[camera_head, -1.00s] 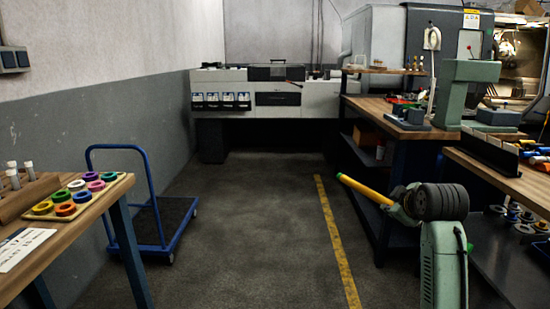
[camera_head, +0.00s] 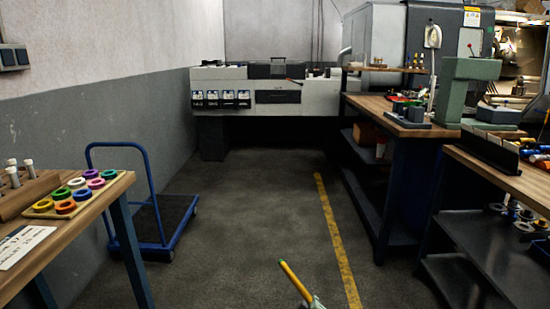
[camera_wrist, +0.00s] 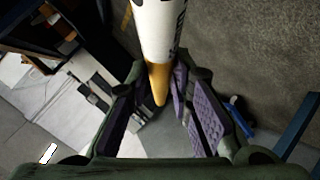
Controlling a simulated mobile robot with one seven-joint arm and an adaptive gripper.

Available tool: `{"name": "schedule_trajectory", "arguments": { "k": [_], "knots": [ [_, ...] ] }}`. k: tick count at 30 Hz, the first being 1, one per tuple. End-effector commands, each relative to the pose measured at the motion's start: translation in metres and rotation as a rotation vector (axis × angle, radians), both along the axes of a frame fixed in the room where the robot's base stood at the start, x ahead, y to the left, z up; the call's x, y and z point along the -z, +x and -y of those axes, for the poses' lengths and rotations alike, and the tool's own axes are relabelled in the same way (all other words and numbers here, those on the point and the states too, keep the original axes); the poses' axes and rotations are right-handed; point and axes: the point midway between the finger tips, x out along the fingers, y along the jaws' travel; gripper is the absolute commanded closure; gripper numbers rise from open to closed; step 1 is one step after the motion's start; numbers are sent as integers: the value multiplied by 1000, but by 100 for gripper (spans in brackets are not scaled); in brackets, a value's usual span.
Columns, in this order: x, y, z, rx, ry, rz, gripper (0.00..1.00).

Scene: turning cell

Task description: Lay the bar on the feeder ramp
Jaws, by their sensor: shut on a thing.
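In the wrist view, the bar (camera_wrist: 158,35) shows a white stretch with dark marks and a yellow-orange part running between the purple finger pads of my gripper (camera_wrist: 159,88). The long white machine (camera_head: 265,97) at the back looks like the feeder; I cannot make out its ramp clearly.
A blue trolley (camera_head: 165,220) stands at left, beside a wooden table (camera_head: 110,195) with coloured rings. At right are a wooden workbench (camera_head: 375,103), a dark shelf unit (camera_head: 480,240) and a lathe. The floor between is clear, with a yellow line (camera_head: 335,240).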

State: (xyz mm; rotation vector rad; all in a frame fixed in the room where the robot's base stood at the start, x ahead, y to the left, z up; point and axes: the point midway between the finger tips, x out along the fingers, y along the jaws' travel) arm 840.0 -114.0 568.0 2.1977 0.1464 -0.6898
Motion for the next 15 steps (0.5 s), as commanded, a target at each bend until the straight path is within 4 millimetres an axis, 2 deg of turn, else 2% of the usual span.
{"name": "schedule_trajectory", "arguments": {
  "k": [1,6,9,15],
  "knots": [
    [13,-8,-16,-14,0,9,100],
    [64,-40,-58,-56,-1,10,100],
    [86,-58,-78,-83,0,11,100],
    [112,-84,-104,-124,-1,16,100]
  ]
}}
